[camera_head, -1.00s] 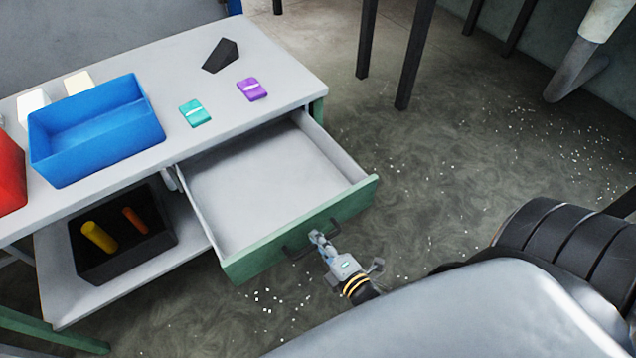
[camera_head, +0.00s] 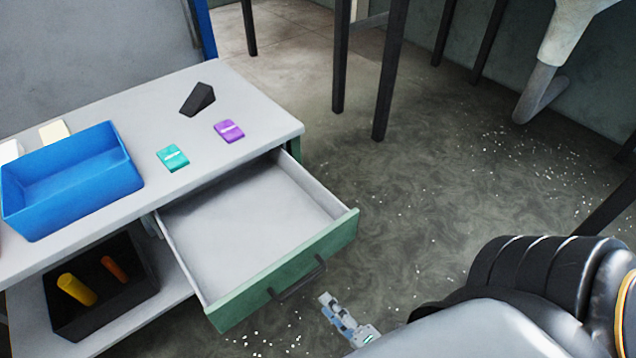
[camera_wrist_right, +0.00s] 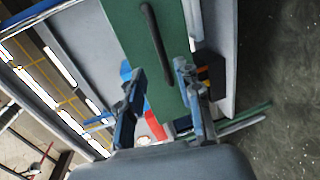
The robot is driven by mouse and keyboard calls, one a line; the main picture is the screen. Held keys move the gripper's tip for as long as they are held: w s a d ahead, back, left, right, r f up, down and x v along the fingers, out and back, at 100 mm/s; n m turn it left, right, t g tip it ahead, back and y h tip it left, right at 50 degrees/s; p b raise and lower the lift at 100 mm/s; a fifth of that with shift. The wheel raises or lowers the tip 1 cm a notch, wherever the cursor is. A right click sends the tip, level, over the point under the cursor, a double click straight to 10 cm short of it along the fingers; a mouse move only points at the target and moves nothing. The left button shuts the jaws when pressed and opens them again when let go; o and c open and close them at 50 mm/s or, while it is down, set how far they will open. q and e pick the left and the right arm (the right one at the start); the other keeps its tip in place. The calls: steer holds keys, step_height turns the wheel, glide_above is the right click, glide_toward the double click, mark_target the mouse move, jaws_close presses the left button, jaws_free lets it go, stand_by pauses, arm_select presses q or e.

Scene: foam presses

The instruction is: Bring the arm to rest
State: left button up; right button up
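My right gripper (camera_head: 338,312) is in front of the open drawer, apart from its dark handle (camera_head: 297,279). In the right wrist view the two fingers of the gripper (camera_wrist_right: 158,82) stand wide apart with nothing between them, and the handle (camera_wrist_right: 157,42) shows beyond them on the green drawer front (camera_wrist_right: 150,70). The drawer (camera_head: 250,225) is pulled out from the table and empty. Part of the right arm covers the lower right of the head view. My left gripper is not in view.
On the table top (camera_head: 235,100) are a blue bin (camera_head: 75,185), a teal block (camera_head: 172,158), a purple block (camera_head: 229,131) and a black wedge (camera_head: 198,99). A black bin (camera_head: 100,300) on the lower shelf holds yellow and orange cylinders. The floor to the right (camera_head: 420,200) is clear.

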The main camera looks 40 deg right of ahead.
steer(key=shift+v, duration=0.8)
steer(key=s+a+f+m+g, duration=0.1)
steer(key=s+f+m+g, duration=0.15)
steer(key=f, duration=0.65)
steer(key=s+a+f+m+g, duration=0.1)
steer(key=s+f+m+g, duration=0.2)
steer(key=f, duration=0.6)
steer(key=s+a+f+m+g, duration=0.1)
steer(key=s+f+m+g, duration=0.3)
steer(key=f, duration=0.6)
steer(key=s+d+f+m+g, duration=0.4)
steer(key=s+f+m+g, duration=0.1)
steer(key=s+f, duration=0.4)
steer(key=shift+d+f+m+h, duration=0.25)
steer(key=shift+d+m+h, duration=0.05)
steer(key=shift+m, duration=0.45)
